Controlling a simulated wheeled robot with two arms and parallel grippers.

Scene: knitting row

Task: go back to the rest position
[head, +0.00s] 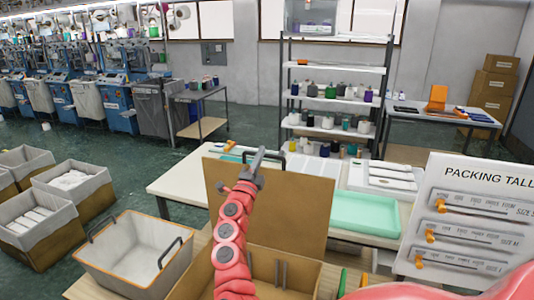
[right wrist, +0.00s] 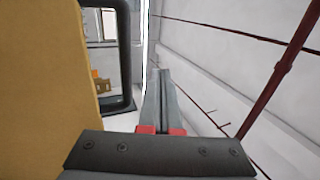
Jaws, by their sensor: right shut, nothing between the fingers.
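My right gripper (head: 259,158) is at the end of the pink arm that rises from the bottom middle of the head view. It points up, in front of the raised brown cardboard flap (head: 295,215) of an open box. In the right wrist view its two grey fingers (right wrist: 162,88) lie together with nothing between them. A tan surface (right wrist: 45,80) fills the left of that view, and a dark rounded frame (right wrist: 124,60) stands just right of it. My left gripper does not show in the head view.
The open carton (head: 262,262) is below my arm. A grey bin with black handles (head: 120,270) stands to its left. Behind are a white table with a green tray (head: 360,212) and a packing tally board (head: 470,205). Several crates (head: 45,250) stand at left, on open floor.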

